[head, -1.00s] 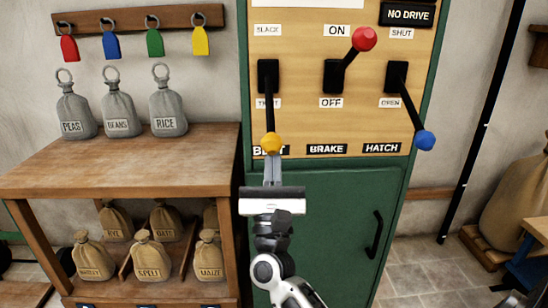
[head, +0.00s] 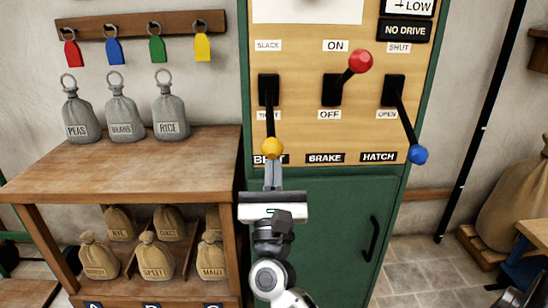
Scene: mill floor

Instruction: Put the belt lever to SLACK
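The belt lever (head: 270,118) is at the left of the wooden panel, above the partly hidden BELT label. It points down past the TIGHT label (head: 269,115), and its yellow knob (head: 272,148) hangs low. The SLACK label (head: 268,45) is above its black slot. My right gripper (head: 273,162) points up from below, its fingers close together with the tips right under the yellow knob. I cannot tell whether they touch it. The knob is not between the fingers. My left gripper is not in view.
The brake lever with its red knob (head: 360,62) points up toward ON. The hatch lever with its blue knob (head: 418,154) points down toward OPEN. A green cabinet door (head: 330,225) is below the panel. A wooden shelf (head: 130,165) with several sacks stands at the left.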

